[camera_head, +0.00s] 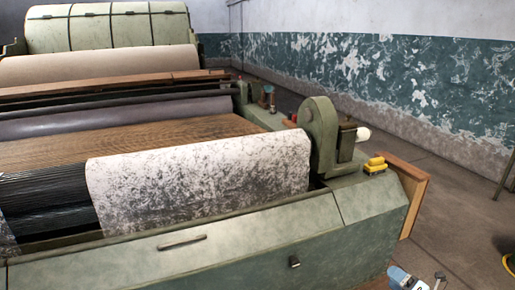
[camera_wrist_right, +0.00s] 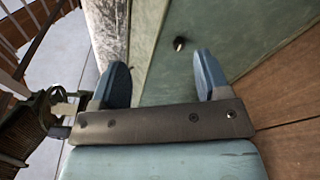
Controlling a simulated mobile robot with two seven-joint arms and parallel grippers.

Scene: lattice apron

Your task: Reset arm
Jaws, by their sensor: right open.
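My right gripper (camera_head: 418,280) shows only in part at the bottom right edge of the head view, in front of the machine's green front panel (camera_head: 240,250). In the right wrist view the gripper (camera_wrist_right: 162,66) has two blue fingers spread wide apart with nothing between them. Beyond the fingers lies a green panel (camera_wrist_right: 165,85) with a small dark knob (camera_wrist_right: 180,43). My left gripper is not in view.
A large green machine with a patterned cloth (camera_head: 200,180) and rollers fills the left and middle. A yellow control box (camera_head: 375,165) sits on its right end, near a wooden side panel (camera_head: 408,195). Open floor (camera_head: 455,200) lies to the right, before a peeling wall (camera_head: 400,80).

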